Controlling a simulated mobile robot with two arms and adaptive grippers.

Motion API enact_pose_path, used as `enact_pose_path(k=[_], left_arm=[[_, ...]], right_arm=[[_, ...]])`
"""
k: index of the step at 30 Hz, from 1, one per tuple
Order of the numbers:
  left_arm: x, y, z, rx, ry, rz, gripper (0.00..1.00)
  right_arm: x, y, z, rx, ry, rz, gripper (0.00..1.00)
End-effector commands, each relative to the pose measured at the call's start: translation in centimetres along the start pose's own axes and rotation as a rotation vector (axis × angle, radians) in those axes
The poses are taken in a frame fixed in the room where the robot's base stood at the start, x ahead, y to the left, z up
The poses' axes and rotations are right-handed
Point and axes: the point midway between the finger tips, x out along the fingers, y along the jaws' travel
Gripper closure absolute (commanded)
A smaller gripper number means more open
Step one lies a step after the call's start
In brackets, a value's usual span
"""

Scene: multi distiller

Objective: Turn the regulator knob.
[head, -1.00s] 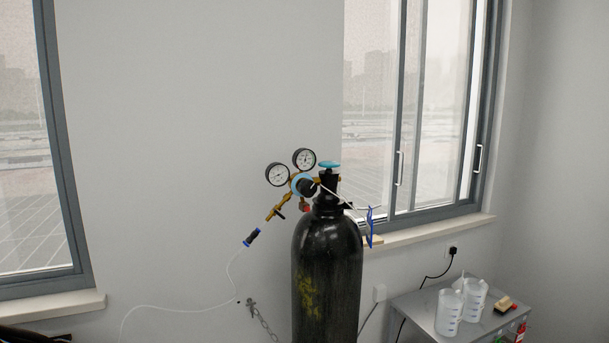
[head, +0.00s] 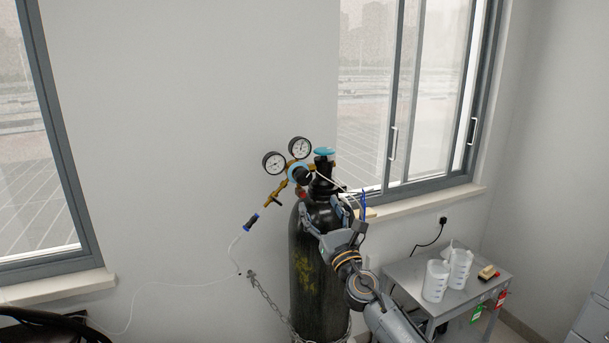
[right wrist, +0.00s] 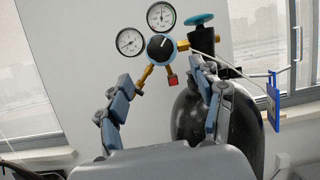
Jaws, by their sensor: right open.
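The regulator knob (head: 302,175) is a round black knob with a light blue ring on the brass regulator, below two round gauges, (head: 274,163) and (head: 300,148). In the right wrist view the knob (right wrist: 160,48) shows a white mark on its face and sits ahead of the fingers. The regulator is fixed to the top of a black gas cylinder (head: 315,265) with a light blue valve handwheel (head: 324,153). My right gripper (head: 325,207) is open and empty, in front of the cylinder's shoulder, below and right of the knob. My left gripper is out of view.
A blue tag (right wrist: 272,100) hangs on a white cord right of the valve. A clear hose (head: 190,284) runs left from the regulator outlet. A chain (head: 268,300) goes around the cylinder. A grey table (head: 410,278) with two beakers stands at right.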

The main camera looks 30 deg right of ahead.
Motion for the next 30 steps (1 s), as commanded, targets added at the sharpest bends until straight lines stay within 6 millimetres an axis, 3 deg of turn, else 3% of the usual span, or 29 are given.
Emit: enact_pose_path(k=[9,15,21,30], left_arm=[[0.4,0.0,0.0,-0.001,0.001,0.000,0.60],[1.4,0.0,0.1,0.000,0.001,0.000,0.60],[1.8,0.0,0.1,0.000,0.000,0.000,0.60],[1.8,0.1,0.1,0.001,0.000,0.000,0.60]], right_arm=[[6.8,0.0,-0.1,0.007,-0.001,-0.003,0.33],[9.7,0.0,-0.3,0.007,0.000,-0.002,0.33],[11.1,0.1,-0.2,0.006,0.002,0.000,0.33],[11.3,0.0,-0.1,0.006,0.002,0.000,0.33]])
